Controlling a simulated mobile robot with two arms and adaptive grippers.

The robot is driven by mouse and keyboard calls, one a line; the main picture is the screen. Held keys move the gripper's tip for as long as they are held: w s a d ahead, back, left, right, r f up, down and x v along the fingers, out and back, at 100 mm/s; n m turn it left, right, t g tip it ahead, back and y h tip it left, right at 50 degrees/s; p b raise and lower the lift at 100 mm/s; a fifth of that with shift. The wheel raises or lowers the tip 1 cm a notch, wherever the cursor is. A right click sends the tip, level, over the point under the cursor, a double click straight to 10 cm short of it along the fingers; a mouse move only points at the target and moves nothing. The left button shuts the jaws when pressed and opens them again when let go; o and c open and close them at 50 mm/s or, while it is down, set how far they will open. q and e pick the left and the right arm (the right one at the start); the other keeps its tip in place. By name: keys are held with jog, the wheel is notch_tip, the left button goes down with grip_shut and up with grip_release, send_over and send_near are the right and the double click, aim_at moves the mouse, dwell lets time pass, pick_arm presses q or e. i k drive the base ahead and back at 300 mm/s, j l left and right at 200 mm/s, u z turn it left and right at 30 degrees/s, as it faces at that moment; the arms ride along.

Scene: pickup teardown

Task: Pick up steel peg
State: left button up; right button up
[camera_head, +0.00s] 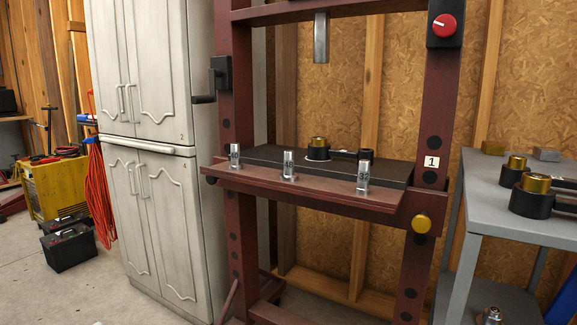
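Three short steel pegs stand upright in a row along the front ledge of the dark red press frame. One peg (235,156) is at the left, one peg (288,166) is near the middle, and one peg (363,177) is at the right. Each has small dark marks on its side, too small to read surely. The ledge (330,199) lies in front of a black plate (265,154). Neither of my grippers shows in this view, and nothing is seen touching the pegs.
The press ram (321,38) hangs above. A grey table (500,219) with similar parts stands right, a white cabinet (150,130) left. The space before the ledge looks clear.

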aim_at(288, 175)
jog(key=i+j+z, duration=0.2)
jog(key=z, duration=0.3)
jog(key=i+j+z, duration=0.15)
jog(key=j+z, duration=0.3)
jog(key=i+j+z, duration=0.1)
jog(key=j+z, duration=0.15)
jog(key=z, duration=0.25)
